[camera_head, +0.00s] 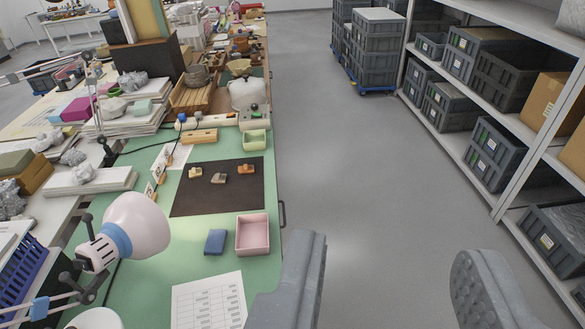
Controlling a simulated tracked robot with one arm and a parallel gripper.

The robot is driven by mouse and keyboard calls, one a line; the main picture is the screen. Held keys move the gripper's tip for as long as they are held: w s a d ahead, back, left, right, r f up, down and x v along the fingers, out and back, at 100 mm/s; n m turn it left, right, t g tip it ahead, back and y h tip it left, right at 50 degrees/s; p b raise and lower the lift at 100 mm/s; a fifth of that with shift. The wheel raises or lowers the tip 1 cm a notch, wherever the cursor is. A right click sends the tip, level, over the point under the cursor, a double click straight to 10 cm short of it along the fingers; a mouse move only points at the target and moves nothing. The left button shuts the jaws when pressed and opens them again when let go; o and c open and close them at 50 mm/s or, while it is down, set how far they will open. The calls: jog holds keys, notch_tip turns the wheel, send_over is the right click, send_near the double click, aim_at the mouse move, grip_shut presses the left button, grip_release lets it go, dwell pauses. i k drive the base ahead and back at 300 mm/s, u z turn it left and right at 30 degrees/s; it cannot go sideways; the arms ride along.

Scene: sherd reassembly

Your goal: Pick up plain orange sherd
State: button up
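Three small sherds lie apart on a dark mat (210,200) on the green bench top. The right sherd (246,169) looks the most orange, with a darker part. The left sherd (195,172) looks pale tan-yellow. The middle sherd (219,178) looks greyish-beige with a dark part. They are too small for me to tell surely which is plain orange. My gripper (393,250) is open and empty, its two grey fingers wide apart. It shows over the floor, to the right of the bench and nearer to me than the mat.
A pink tray (252,251), a blue block (215,241), a printed sheet (210,301) and a white lamp head (138,225) are in front of the mat.

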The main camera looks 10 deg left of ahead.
aim_at(246, 169)
jog(key=z, duration=1.2)
jog(key=i, duration=2.1)
jog(key=u, duration=2.45)
jog(key=i, duration=1.1)
jog(key=u, duration=0.05)
